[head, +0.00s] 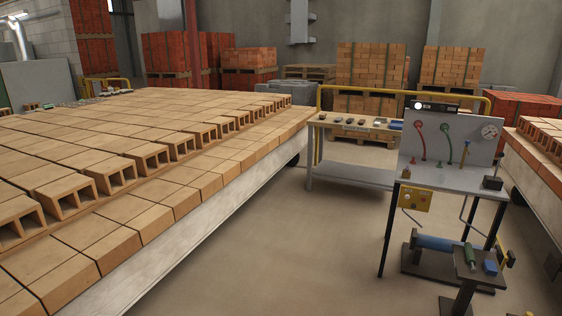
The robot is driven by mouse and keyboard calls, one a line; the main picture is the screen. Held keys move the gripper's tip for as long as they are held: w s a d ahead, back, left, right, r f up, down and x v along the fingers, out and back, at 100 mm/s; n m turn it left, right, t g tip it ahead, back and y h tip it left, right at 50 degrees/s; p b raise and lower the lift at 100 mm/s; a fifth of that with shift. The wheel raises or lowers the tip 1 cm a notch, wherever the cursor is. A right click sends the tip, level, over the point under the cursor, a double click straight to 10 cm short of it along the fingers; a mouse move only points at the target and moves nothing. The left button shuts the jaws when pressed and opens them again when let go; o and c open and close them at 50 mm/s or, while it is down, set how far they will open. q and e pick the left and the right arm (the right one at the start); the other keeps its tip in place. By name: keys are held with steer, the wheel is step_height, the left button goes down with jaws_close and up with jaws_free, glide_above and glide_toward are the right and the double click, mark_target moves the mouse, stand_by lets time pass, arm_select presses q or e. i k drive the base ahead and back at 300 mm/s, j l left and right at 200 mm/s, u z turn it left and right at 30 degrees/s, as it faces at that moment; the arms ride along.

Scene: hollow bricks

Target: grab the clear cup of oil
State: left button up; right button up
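A small amber-coloured item (406,172) sits at the left end of the grey bench top, in front of the upright panel. It may be the clear cup of oil, but it is too small to tell. No other clear cup can be made out. Neither of my grippers is in view.
The grey bench (455,182) carries a panel (450,135) with hoses and a gauge. A side table (350,174) stands behind. A large brick-covered car (175,260) fills the left. Floor between is clear.

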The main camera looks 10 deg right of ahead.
mark_target(440, 174)
steer(key=i+l+z, duration=0.2)
steer(key=i+z, duration=0.2)
steer(key=i, duration=0.15)
steer(key=i+z, duration=0.35)
steer(key=i, duration=0.2)
steer(key=i+z, duration=0.4)
steer(key=i, duration=0.15)
